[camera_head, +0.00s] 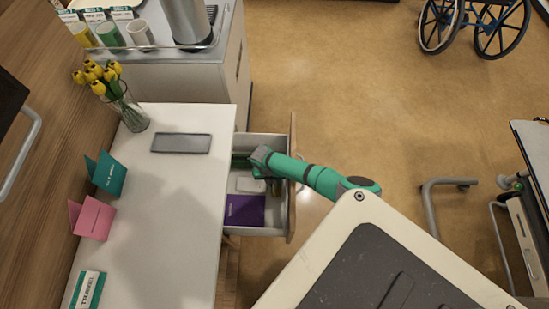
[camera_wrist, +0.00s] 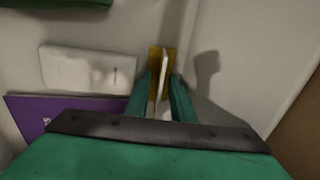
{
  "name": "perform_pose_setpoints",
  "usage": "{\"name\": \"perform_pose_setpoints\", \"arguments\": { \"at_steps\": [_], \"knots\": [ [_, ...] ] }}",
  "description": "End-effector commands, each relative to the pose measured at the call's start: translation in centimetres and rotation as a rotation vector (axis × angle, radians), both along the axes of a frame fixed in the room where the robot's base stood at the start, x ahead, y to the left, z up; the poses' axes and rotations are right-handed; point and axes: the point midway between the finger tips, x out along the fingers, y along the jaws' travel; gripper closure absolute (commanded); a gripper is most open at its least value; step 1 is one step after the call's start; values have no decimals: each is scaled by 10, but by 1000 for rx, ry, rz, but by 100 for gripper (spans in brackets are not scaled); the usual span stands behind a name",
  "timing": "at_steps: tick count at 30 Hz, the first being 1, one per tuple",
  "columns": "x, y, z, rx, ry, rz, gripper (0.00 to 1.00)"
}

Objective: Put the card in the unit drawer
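A yellow and white folded card (camera_wrist: 164,62) shows nearly edge-on between the fingertips of my gripper (camera_wrist: 161,84) in the wrist view. The fingers stand close together, one on each side, and look shut on it. In the head view my gripper (camera_head: 262,162) reaches into the open unit drawer (camera_head: 268,231), and the card is hidden there. The wrist view shows the card inside the drawer by a wall; whether it touches the floor I cannot tell. A teal card (camera_head: 107,174) and a pink card (camera_head: 92,218) stand on the unit top.
The drawer also holds a purple booklet (camera_head: 244,210), a white box-like item (camera_head: 247,185) and a green item (camera_head: 241,160). On the unit top (camera_head: 170,235) are a grey tray (camera_head: 181,143), a tulip vase (camera_head: 132,114) and a teal-and-white box (camera_head: 88,290). A wheelchair (camera_head: 470,25) stands far right.

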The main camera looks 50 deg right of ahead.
Motion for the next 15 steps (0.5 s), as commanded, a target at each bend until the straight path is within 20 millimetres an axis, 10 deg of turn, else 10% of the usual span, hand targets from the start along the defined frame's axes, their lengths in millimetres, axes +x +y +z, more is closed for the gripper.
{"name": "perform_pose_setpoints", "arguments": {
  "at_steps": [15],
  "knots": [
    [12, 9, 86, -1, -2, 2, 78]
  ]
}}
